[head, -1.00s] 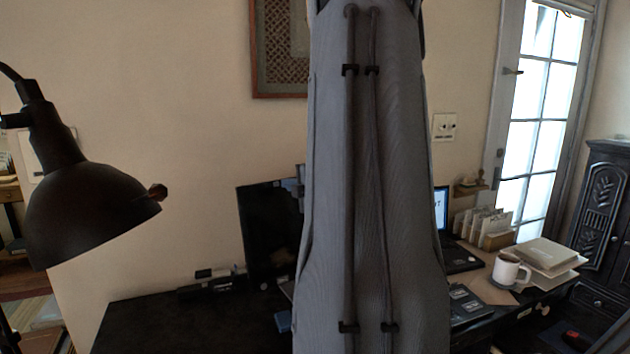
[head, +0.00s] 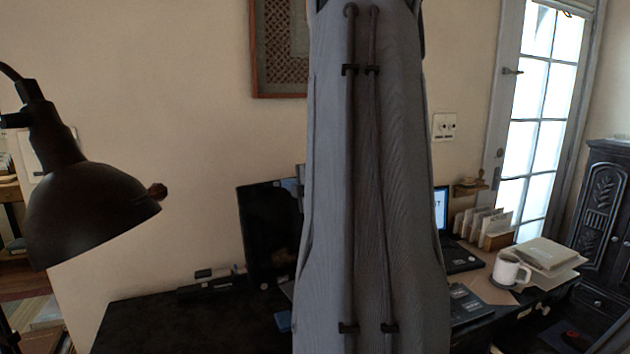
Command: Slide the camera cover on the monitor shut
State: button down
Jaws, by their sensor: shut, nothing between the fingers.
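The dark monitor (head: 268,232) stands on the black desk, left of centre in the head view. My own grey arm rises in front and hides its right part. At the monitor's upper right, beside my arm, a small greyish patch (head: 291,186) shows, and I cannot tell what it is. I cannot make out the camera cover or whether it is open or shut. My gripper is out of view.
A black lamp (head: 85,210) hangs at the left. The desk (head: 150,325) is bare at its front left, with small dark items (head: 210,284) behind. At the right are a laptop (head: 460,258), a white mug (head: 507,270) and papers (head: 548,253).

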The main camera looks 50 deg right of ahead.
jog(key=shift+w+a+b, duration=0.2)
jog(key=shift+a+b, duration=0.05)
jog(key=shift+a, duration=0.3)
jog(key=shift+w+a+b, duration=0.15)
jog(key=shift+a+b, duration=0.05)
jog(key=shift+a, duration=0.3)
jog(key=shift+s, duration=0.1)
jog(key=d+p+v, duration=0.1)
jog(key=v, duration=0.5)
jog(key=shift+s+p, duration=0.3)
jog(key=shift+s, duration=0.25)
jog(key=shift+a+r, duration=0.1)
dwell(0.6)
